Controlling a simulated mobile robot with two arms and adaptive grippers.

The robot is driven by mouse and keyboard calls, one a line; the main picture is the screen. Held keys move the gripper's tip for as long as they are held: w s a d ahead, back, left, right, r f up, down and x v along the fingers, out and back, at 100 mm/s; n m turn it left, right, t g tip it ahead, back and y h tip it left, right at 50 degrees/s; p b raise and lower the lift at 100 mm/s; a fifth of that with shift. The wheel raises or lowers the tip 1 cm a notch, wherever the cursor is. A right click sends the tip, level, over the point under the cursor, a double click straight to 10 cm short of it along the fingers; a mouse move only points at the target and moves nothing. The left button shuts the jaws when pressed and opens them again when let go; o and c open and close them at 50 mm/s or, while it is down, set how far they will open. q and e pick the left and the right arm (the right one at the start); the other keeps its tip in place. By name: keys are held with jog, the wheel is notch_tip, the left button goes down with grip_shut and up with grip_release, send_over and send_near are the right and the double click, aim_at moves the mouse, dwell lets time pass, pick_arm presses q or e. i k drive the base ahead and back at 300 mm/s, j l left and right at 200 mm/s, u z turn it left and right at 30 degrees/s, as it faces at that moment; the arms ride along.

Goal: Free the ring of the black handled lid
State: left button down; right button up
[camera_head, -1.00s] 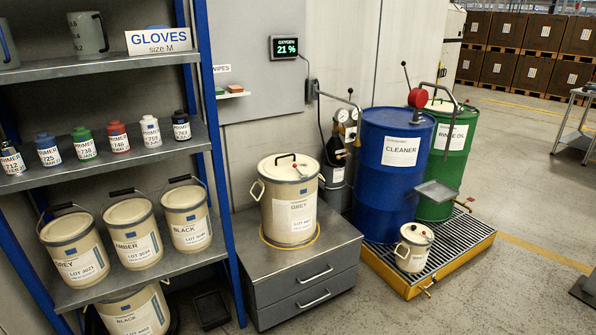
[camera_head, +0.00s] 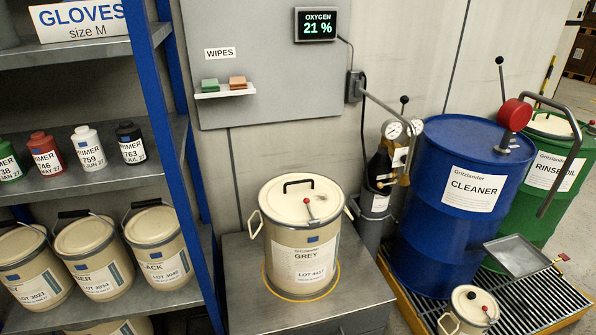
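The lid with the black handle (camera_head: 301,197) sits on a beige drum labelled GREY (camera_head: 301,255), which stands upright on a grey cabinet. A clamp ring (camera_head: 268,221) runs around the lid's edge. Whether the ring is tight or loose cannot be told. Light side handles show on the drum's left and right. Neither of my grippers is in view.
The grey cabinet top (camera_head: 245,300) is otherwise clear, with a yellow ring round the drum's base. A shelf (camera_head: 150,280) with pails stands left. Behind right are a gauge unit (camera_head: 392,150), a blue drum (camera_head: 455,200) and a green drum (camera_head: 550,180). A small beige can (camera_head: 468,312) stands front right.

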aim_at(307, 200)
jog(key=i+l+u, duration=0.1)
jog(key=i+l, duration=0.2)
jog(key=i+l+u, duration=0.1)
jog(key=i+l, duration=0.15)
jog(key=l, duration=0.15)
jog(key=i+l+u, duration=0.15)
jog(key=l, duration=0.25)
jog(key=i+l+u, duration=0.1)
jog(key=i+l, duration=0.25)
jog(key=i+l+u, duration=0.1)
jog(key=l, duration=0.35)
jog(key=i, duration=0.1)
